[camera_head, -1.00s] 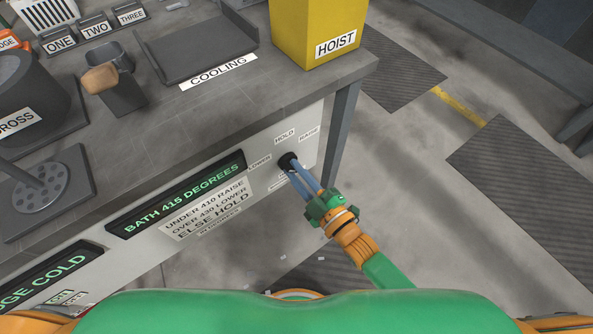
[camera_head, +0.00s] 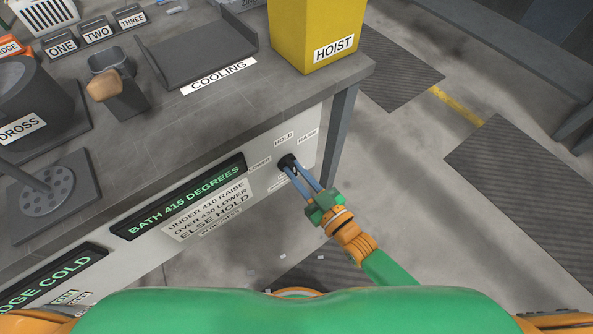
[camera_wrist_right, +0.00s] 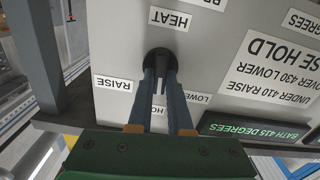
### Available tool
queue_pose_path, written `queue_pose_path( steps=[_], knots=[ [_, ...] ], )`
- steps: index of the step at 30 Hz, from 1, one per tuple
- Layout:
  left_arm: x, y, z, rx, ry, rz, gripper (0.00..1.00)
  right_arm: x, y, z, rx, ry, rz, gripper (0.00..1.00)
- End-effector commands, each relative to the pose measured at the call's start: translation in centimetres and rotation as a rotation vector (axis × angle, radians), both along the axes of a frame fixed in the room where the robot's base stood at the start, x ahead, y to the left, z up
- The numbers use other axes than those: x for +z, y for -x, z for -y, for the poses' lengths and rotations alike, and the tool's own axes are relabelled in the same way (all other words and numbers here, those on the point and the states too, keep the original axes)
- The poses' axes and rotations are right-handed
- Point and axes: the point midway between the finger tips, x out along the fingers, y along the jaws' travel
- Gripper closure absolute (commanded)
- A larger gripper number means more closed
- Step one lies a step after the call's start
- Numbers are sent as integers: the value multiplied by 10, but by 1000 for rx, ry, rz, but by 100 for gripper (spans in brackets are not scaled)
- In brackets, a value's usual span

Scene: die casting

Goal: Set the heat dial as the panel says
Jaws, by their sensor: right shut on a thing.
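The heat dial (camera_head: 287,161) is a dark round knob on the pale front panel (camera_head: 311,130), under the bench's right end. LOWER, HOLD and RAISE labels surround it. My right gripper (camera_head: 291,169) is shut on the dial, reaching it from the lower right. The right wrist view shows the panel upside down, with the dark dial (camera_wrist_right: 160,60) between the blue fingers (camera_wrist_right: 160,78) and a HEAT label beside it. The fingers partly cover the knob, so its exact pointer setting is unclear. The display (camera_head: 180,195) reads BATH 415 DEGREES. The sign (camera_head: 212,209) reads UNDER 410 RAISE, OVER 430 LOWER, ELSE HOLD. My left gripper is out of view.
A yellow HOIST box (camera_head: 312,30) stands on the bench's right end, beside the COOLING tray (camera_head: 200,50). A DROSS pot (camera_head: 25,95) is at left. A bench leg (camera_head: 342,130) stands close right of the dial. The floor further right is open.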

Motion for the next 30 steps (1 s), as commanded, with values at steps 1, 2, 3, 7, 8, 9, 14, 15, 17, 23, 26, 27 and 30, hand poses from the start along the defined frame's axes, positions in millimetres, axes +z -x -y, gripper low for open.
queue_pose_path(
  steps=[1,2,3,7,8,9,14,15,17,23,26,27,30],
  knots=[
    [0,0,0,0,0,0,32,-1,0,0,1,-12,-14,100],
    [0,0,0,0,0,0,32,-1,0,0,1,-23,-22,100],
    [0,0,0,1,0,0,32,-1,0,0,1,-34,-30,100],
    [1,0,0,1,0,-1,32,-1,0,0,1,-63,-51,100],
    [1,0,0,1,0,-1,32,-1,0,0,1,-67,-54,100],
    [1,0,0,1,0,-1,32,-1,0,1,1,-72,-57,100],
    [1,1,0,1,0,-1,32,-2,0,0,1,-83,-65,100],
    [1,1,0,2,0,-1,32,-2,0,0,1,-83,-65,100],
    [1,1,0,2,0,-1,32,-2,0,0,1,-83,-66,100],
    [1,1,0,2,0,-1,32,-2,0,0,1,-82,-66,100],
    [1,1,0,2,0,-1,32,-2,0,0,1,-82,-66,61],
    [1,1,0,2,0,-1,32,-2,0,0,1,-82,-64,52],
    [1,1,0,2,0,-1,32,-1,0,0,1,-82,-64,52]
  ],
)
